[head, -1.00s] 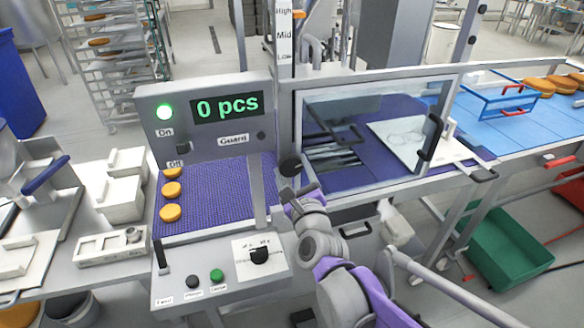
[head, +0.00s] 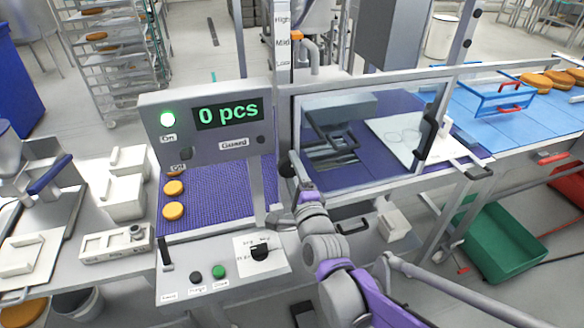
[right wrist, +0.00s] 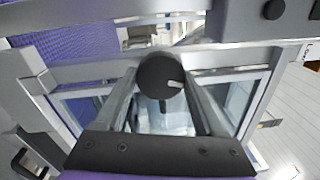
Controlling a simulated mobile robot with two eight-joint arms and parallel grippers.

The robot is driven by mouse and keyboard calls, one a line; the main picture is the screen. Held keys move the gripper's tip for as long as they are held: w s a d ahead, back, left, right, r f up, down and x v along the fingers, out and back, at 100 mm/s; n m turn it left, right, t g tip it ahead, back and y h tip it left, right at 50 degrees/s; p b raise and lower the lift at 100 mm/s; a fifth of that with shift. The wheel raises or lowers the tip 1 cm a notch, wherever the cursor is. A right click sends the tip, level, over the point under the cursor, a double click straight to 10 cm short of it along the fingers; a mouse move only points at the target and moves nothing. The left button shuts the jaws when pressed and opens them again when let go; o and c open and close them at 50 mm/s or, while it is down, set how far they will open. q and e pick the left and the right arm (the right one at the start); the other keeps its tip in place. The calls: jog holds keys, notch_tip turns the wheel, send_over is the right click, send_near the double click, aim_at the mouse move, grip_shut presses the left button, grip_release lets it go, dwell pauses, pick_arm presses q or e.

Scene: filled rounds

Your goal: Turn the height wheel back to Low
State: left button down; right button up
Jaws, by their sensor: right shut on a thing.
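The height wheel (head: 286,164) is a dark round knob on the front post of the machine. It shows large in the right wrist view (right wrist: 160,75), with a pale mark on its right side. My right gripper (head: 295,176) is shut on it, one finger on each side in the right wrist view (right wrist: 162,88). The height scale (head: 282,45) stands above, marked High, Mid and Low from top to bottom. Its orange pointer (head: 296,37) is level with about Mid, a touch above. My left gripper is not in view.
A clear guard window (head: 400,110) with a dark handle is right of the wheel. The control panel (head: 205,120) reads 0 pcs, with a green lamp lit. A purple belt (head: 225,190) carries orange rounds at left. A green crate (head: 505,240) stands on the floor at right.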

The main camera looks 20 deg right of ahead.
jog(key=n, duration=0.4)
jog(key=shift+r+n+p, duration=0.15)
jog(key=shift+n+p, duration=0.25)
jog(key=n, duration=0.4)
jog(key=shift+y, duration=0.3)
jog(key=n, duration=0.3)
jog(key=shift+n, duration=0.4)
jog(key=n, duration=0.3)
jog(key=shift+n+y+b, duration=0.3)
jog(key=shift+n+b, duration=0.1)
jog(key=n, duration=0.3)
jog(key=shift+r, duration=0.1)
jog(key=shift+a+n+g, duration=0.1)
jog(key=shift+n+g, duration=0.2)
jog(key=shift+n, duration=1.5)
jog(key=o, duration=1.3)
jog(key=shift+o, duration=0.2)
